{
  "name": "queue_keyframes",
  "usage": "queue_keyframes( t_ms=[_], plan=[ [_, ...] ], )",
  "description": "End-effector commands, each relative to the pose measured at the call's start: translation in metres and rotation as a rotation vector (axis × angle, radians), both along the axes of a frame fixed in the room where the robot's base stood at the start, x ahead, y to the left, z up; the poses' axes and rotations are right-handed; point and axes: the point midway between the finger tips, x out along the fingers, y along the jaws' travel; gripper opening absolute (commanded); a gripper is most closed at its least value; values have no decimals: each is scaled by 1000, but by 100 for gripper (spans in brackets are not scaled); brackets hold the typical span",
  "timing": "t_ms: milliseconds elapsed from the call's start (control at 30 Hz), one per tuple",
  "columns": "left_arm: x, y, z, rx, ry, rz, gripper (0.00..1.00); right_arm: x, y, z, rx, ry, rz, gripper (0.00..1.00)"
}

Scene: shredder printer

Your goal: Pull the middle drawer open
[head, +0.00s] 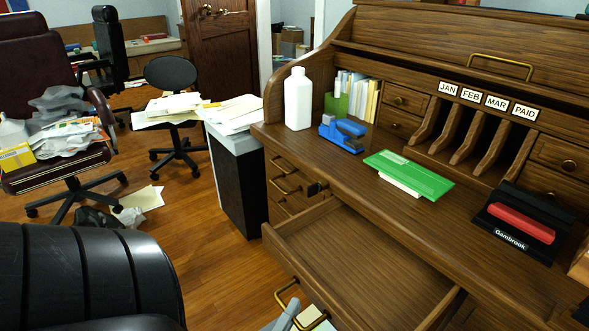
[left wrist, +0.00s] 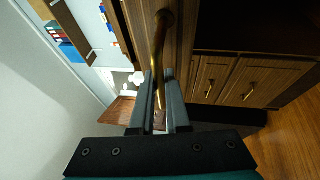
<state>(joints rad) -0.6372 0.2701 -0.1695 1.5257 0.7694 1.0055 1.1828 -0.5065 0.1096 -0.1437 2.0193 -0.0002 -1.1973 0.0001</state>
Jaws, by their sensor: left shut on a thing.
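The wide middle drawer (head: 345,255) of the wooden roll-top desk is pulled out, and its empty inside shows in the head view. Its brass handle (head: 286,292) is on the front panel, near the bottom edge of the picture. My left gripper (head: 287,314) is at this handle, mostly cut off by the frame. In the left wrist view, the two grey fingers of my left gripper (left wrist: 160,78) are closed around the brass handle (left wrist: 159,45). My right gripper is not seen.
A black chair-like shape (head: 85,275) fills the lower left. Wood floor (head: 200,240) lies between.

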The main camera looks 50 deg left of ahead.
Motion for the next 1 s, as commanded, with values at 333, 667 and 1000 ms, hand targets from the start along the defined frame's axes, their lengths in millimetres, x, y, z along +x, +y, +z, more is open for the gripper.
queue_keyframes(
  t_ms=[333,667,1000],
  plan=[
    [0,-1,0,0,2,-2,37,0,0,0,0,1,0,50],
    [1,0,0,0,0,0,44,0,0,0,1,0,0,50],
    [-26,-9,-5,-1,6,0,44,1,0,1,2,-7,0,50]
  ],
)
